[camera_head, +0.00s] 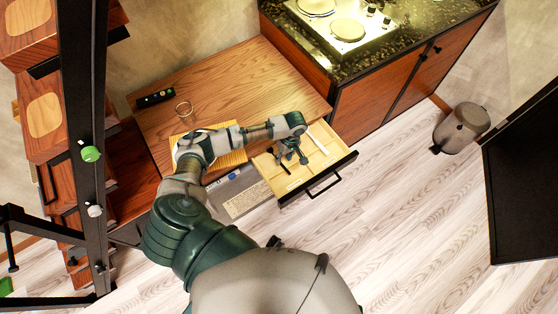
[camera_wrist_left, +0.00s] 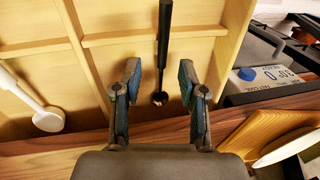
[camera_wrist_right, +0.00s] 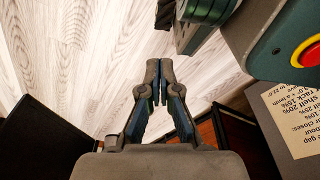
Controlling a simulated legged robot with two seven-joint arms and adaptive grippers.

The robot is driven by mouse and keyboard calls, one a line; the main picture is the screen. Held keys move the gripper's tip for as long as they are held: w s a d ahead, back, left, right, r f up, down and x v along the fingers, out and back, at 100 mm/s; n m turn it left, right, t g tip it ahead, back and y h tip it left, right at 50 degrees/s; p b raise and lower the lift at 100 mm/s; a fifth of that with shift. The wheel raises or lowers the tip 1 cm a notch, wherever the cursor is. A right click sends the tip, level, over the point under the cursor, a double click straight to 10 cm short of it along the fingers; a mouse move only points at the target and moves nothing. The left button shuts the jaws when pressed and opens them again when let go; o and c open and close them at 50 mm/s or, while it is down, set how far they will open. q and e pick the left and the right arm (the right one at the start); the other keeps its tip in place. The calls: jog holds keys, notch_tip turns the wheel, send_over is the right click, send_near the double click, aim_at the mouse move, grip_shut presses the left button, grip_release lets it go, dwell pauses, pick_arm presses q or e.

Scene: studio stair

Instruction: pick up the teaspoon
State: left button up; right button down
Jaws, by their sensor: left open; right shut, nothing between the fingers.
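The open drawer (camera_head: 345,164) under the wooden desk has several compartments. In the left wrist view, a slim dark utensil (camera_wrist_left: 164,40) with a small rounded end lies in it; it looks like the teaspoon, though I cannot be sure. A dark slim item also shows in the drawer in the head view (camera_head: 285,168). My left gripper (camera_head: 291,153) is over the drawer. Its open fingers (camera_wrist_left: 159,75) are on either side of the dark utensil, with no visible grip on it. My right gripper (camera_wrist_right: 159,80) is shut and empty over the floor, outside the head view.
A white round-headed utensil (camera_wrist_left: 46,119) lies in another compartment, beyond a divider (camera_wrist_left: 85,65). A bin (camera_head: 462,126) stands right; the floor (camera_head: 400,210) between is clear.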

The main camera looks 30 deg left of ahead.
aim_at(282, 164)
pick_arm(q)
jog(key=f, duration=0.3)
jog(key=shift+s+a+f+b, duration=0.25)
jog(key=shift+s+a+b, duration=0.05)
jog(key=shift+s+a, duration=0.1)
jog(key=shift+d, duration=0.25)
jog(key=shift+d+r, duration=0.1)
jog(key=shift+c, duration=0.6)
grip_shut()
jog(key=shift+s, duration=0.1)
